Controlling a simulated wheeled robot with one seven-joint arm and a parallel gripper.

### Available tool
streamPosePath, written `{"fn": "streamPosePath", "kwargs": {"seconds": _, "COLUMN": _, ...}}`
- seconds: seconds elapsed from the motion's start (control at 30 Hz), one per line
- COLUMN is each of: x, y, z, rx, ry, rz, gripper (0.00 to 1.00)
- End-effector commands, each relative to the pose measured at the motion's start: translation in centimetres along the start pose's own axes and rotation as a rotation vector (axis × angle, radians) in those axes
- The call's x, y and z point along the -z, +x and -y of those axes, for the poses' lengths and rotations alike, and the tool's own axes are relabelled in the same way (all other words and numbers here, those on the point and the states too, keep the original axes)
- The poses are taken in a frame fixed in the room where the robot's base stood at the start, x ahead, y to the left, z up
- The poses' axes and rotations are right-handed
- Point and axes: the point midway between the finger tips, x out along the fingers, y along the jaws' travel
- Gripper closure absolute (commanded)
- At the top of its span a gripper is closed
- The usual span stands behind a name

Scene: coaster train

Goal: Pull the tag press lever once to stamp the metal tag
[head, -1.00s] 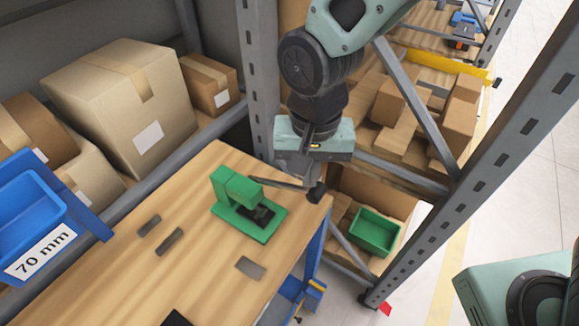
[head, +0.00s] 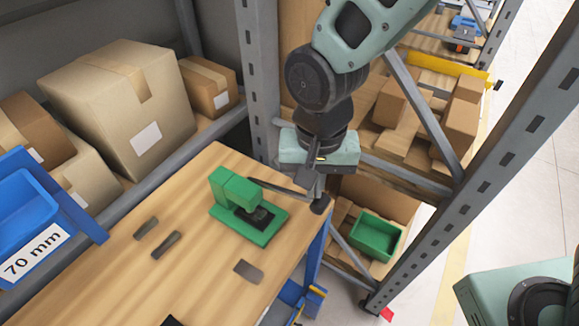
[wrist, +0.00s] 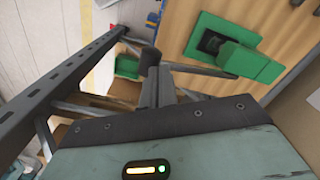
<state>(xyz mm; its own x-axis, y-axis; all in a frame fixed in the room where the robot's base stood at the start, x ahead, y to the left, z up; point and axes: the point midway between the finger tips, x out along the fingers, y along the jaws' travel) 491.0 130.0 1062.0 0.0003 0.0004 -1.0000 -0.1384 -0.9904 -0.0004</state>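The green tag press (head: 222,190) stands on the wooden table near its right end. Its dark lever (head: 275,188) runs out to the right, sloping slightly down to a black knob (head: 320,205). My gripper (head: 306,186) is at the lever's outer part, just inside the knob; its fingers look close together with the lever between them. In the wrist view, the fingers (wrist: 157,88) meet the lever near the black knob (wrist: 150,54), with the press (wrist: 250,62) at upper right. A dark plate (head: 259,217) lies on the press base under the head; any tag there is unclear.
A grey flat piece (head: 248,271) and two dark narrow pieces (head: 166,245) lie on the table (head: 110,275). A blue bin (head: 25,215) is at left. Cardboard boxes (head: 120,100) sit behind. A rack post (head: 257,80) stands close to my arm. A green bin (head: 375,236) is below right.

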Motion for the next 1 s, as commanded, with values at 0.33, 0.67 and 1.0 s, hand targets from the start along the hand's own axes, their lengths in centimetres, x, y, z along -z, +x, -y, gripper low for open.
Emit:
{"fn": "streamPosePath", "kwargs": {"seconds": 0.33, "x": -0.1, "y": 1.0, "z": -0.2, "rx": 0.000, "ry": 0.000, "rz": 0.000, "gripper": 1.00}}
{"fn": "streamPosePath", "kwargs": {"seconds": 0.67, "x": -0.3, "y": 1.7, "z": -0.5, "rx": -0.001, "ry": 0.000, "rz": 0.001, "gripper": 1.00}}
{"fn": "streamPosePath", "kwargs": {"seconds": 1.0, "x": -0.3, "y": -0.3, "z": -0.5, "rx": -0.001, "ry": 0.000, "rz": 0.001, "gripper": 1.00}}
